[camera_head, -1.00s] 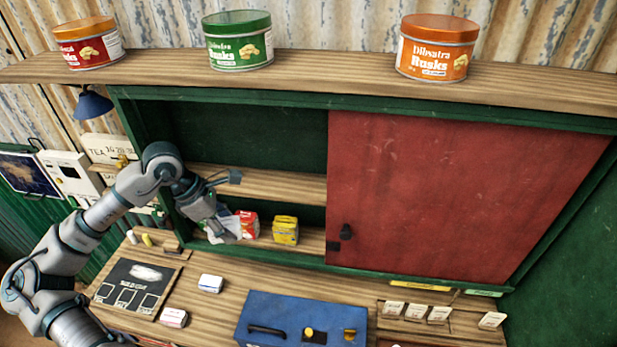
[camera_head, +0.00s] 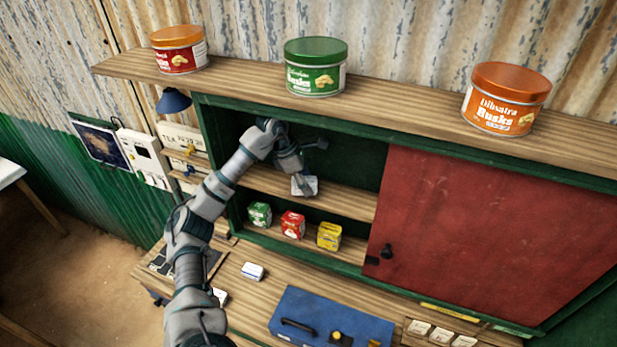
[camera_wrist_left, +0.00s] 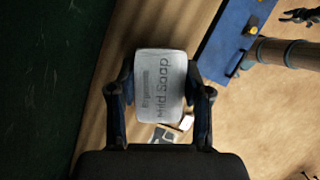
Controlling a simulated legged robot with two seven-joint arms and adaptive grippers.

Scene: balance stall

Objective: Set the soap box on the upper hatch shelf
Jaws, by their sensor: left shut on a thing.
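The soap box (camera_head: 306,188) is small and pale. In the left wrist view the white box (camera_wrist_left: 160,85) reads "Mild Soap" and sits between both fingers. My left gripper (camera_head: 303,178) is shut on it. In the head view the box overlaps the upper hatch shelf (camera_head: 345,199), a plank across the open left part of the green-framed hatch; I cannot tell whether it touches the plank. A dark claw, apparently my right gripper (camera_wrist_left: 300,17), shows at the top right edge of the left wrist view; its opening is unclear.
Green (camera_head: 259,214), red (camera_head: 292,224) and yellow (camera_head: 329,235) boxes stand on the lower shelf. A red sliding panel (camera_head: 490,235) covers the right side. Rusks tins line the top ledge (camera_head: 400,105). A blue box (camera_head: 330,320) sits on the counter. The upper shelf's right part is clear.

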